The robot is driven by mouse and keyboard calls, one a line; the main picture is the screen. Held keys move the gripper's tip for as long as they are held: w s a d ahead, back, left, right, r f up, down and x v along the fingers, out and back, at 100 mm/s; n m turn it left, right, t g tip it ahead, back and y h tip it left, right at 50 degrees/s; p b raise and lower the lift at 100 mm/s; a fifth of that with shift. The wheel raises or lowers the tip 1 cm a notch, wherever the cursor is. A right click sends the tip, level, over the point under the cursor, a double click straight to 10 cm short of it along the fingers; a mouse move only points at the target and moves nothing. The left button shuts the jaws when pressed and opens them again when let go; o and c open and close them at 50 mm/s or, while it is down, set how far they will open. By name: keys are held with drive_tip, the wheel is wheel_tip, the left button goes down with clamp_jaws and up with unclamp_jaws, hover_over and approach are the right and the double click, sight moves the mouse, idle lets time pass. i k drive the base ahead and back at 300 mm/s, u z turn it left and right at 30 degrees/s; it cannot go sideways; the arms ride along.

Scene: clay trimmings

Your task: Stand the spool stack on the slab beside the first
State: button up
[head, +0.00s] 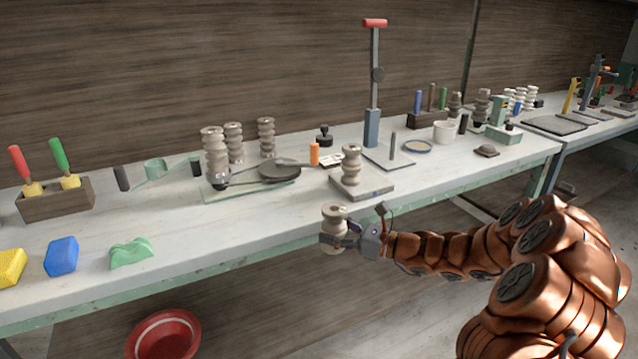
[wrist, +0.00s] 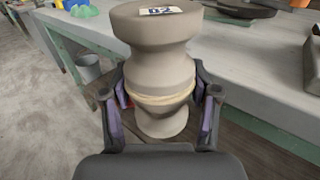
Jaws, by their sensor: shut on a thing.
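My gripper (head: 352,240) is shut on a beige spool stack (head: 334,216) and holds it upright in front of the table's front edge. In the wrist view the held stack (wrist: 158,55) stands between the two fingers (wrist: 160,112); a label reading "02" lies on its top and a pale band runs round its middle. The slab (head: 362,194) is a grey square plate near the table's front edge, just behind and right of the held stack. Another spool stack (head: 351,165) stands upright on the slab, with bare slab around it.
Several spool stacks (head: 216,150) stand at the left by a round dark plate (head: 280,171). A tall red-handled press (head: 373,120) stands behind the slab. The white table (head: 440,178) is clear right of the slab. A red bowl (head: 165,335) is below.

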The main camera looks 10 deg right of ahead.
sight(371, 177)
drive_tip(key=u, duration=3.4)
drive_tip(key=k, duration=2.6)
drive_tip(key=z, duration=1.5)
drive_tip(key=i, duration=0.5)
drive_tip(key=z, duration=0.05)
